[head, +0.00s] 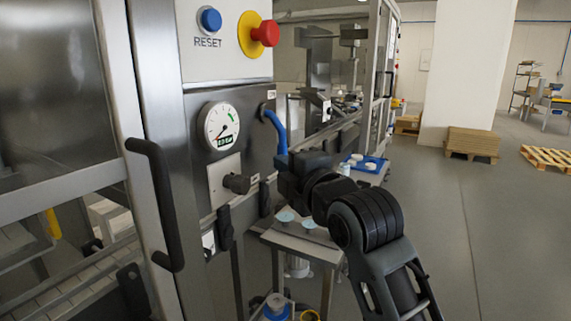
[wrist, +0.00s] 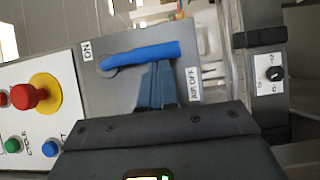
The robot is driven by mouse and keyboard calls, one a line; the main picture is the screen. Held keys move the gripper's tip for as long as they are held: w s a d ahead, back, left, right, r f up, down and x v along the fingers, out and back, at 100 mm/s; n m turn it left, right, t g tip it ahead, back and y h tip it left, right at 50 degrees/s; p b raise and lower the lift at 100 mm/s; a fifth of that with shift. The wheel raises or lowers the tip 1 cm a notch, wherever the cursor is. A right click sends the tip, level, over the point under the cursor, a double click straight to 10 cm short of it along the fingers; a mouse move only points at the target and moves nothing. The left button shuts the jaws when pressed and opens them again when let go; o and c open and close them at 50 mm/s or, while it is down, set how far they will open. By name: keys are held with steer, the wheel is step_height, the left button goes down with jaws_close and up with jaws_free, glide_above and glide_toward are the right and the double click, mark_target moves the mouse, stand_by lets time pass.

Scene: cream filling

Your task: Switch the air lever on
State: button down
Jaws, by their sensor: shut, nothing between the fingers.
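The blue air lever (head: 274,128) hangs down from its pivot on the grey panel's side, below a small label (head: 271,94). In the wrist view the lever (wrist: 145,54) points away from the ON label (wrist: 87,50), its free end near the AIR OFF label (wrist: 195,84). My gripper (wrist: 159,68) is shut and empty, its fingertips right beside the lever's free half. I cannot tell whether they touch it. In the head view my gripper (head: 284,160) is at the lever's lower end, its fingers mostly hidden. The pressure gauge (head: 222,126) has its needle low and a digital readout.
A red emergency button (head: 265,34) on yellow and a blue RESET button (head: 209,19) sit above the gauge. A black door handle (head: 158,205) stands out at left. A small metal table (head: 300,243) stands below my gripper. Open floor lies to the right.

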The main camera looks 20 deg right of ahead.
steer(key=shift+d+f+b, duration=0.1)
steer(key=shift+f+b, duration=0.05)
steer(key=shift+b, duration=0.2)
steer(key=shift+w+d+n+b, duration=0.15)
steer(key=shift+n+b, duration=0.15)
steer(key=shift+b, duration=0.2)
